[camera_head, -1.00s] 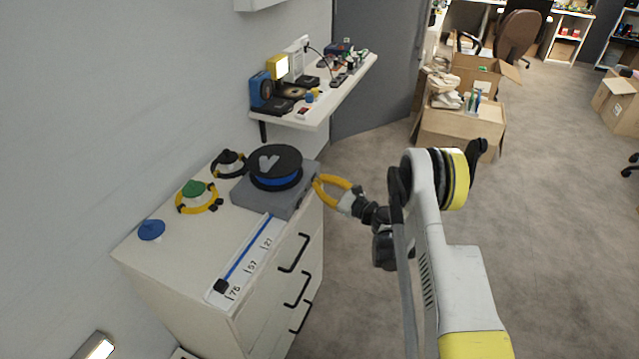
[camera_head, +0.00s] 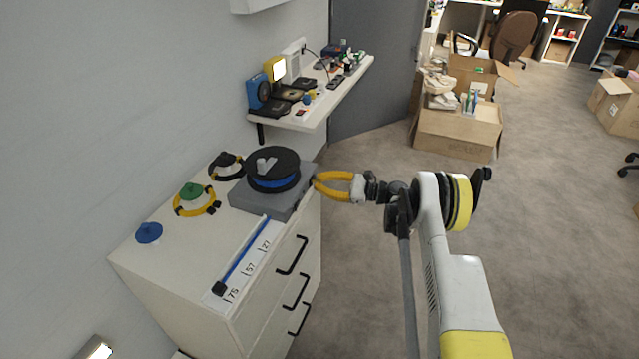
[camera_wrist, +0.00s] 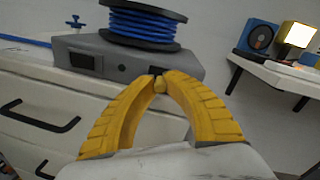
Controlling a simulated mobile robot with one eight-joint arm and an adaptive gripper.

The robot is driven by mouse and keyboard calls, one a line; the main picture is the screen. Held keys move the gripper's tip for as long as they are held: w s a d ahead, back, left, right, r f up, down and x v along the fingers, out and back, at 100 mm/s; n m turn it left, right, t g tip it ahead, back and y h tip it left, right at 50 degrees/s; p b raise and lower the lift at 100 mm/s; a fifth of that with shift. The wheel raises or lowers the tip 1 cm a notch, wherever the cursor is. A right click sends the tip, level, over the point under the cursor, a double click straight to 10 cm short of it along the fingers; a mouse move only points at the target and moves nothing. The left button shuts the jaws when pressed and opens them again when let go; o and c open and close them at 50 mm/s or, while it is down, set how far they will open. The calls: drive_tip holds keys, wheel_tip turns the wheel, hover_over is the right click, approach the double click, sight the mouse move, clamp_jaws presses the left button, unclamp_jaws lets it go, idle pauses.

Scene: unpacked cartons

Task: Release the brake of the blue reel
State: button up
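The blue reel (camera_head: 272,178), with black flanges and blue line, stands on a grey base (camera_head: 262,203) at the right end of the cabinet top. In the wrist view, the reel (camera_wrist: 143,24) sits above the base's front face (camera_wrist: 118,58). My yellow gripper (camera_head: 315,180) reaches the base's right edge. In the wrist view its curved fingertips (camera_wrist: 160,79) nearly meet at a small dark part (camera_wrist: 156,70) on the base, possibly the brake. A small yellow nub shows between the tips. I cannot tell whether they grip anything.
A cluttered wall shelf (camera_head: 318,112) is behind.

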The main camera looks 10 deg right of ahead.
drive_tip(key=shift+o, duration=0.8)
drive_tip(key=v, duration=1.2)
drive_tip(key=shift+r, duration=0.15)
